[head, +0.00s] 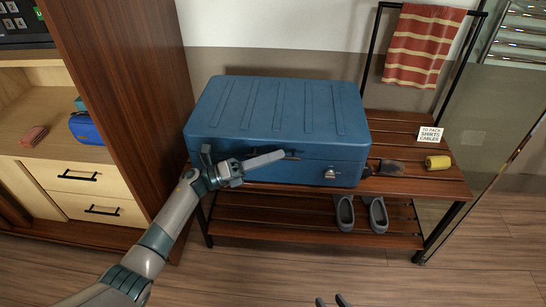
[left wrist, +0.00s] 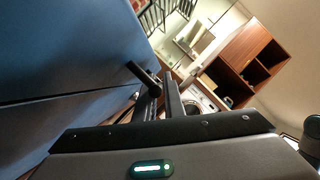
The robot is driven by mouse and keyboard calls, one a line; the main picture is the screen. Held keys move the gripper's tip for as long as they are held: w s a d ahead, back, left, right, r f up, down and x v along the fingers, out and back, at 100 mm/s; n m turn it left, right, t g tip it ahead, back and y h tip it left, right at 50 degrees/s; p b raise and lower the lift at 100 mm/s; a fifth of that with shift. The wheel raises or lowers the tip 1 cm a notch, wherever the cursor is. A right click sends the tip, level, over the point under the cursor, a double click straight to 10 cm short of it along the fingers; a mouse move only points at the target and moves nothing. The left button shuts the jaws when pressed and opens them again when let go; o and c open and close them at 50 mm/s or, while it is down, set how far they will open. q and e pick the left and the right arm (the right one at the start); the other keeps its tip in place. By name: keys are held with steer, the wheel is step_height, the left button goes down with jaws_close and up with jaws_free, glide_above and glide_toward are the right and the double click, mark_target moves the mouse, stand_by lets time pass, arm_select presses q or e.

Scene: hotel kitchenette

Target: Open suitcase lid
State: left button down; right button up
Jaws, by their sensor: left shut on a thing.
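The blue suitcase (head: 275,110) lies flat on the upper shelf of a wooden rack, its ribbed lid closed. A silver latch (head: 330,174) shows at the right of its front. A dark handle (head: 292,155) is at the front middle, partly hidden by my left gripper (head: 284,154). That gripper is against the suitcase front, its fingers shut on the handle's left part. In the left wrist view, the dark handle (left wrist: 143,75) meets the fingertips beside the blue suitcase side (left wrist: 70,60). My right gripper (head: 331,300) shows only as two parted fingertips at the bottom edge.
The wooden rack (head: 410,185) holds a yellow roll (head: 438,162), a dark brush-like item (head: 392,167) and a small sign (head: 430,135). Grey slippers (head: 360,214) sit below. A striped towel (head: 423,45) hangs behind. A tall wooden cabinet (head: 130,90) stands close on the left.

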mark_target(273, 141)
steer(key=shift+f, duration=0.1)
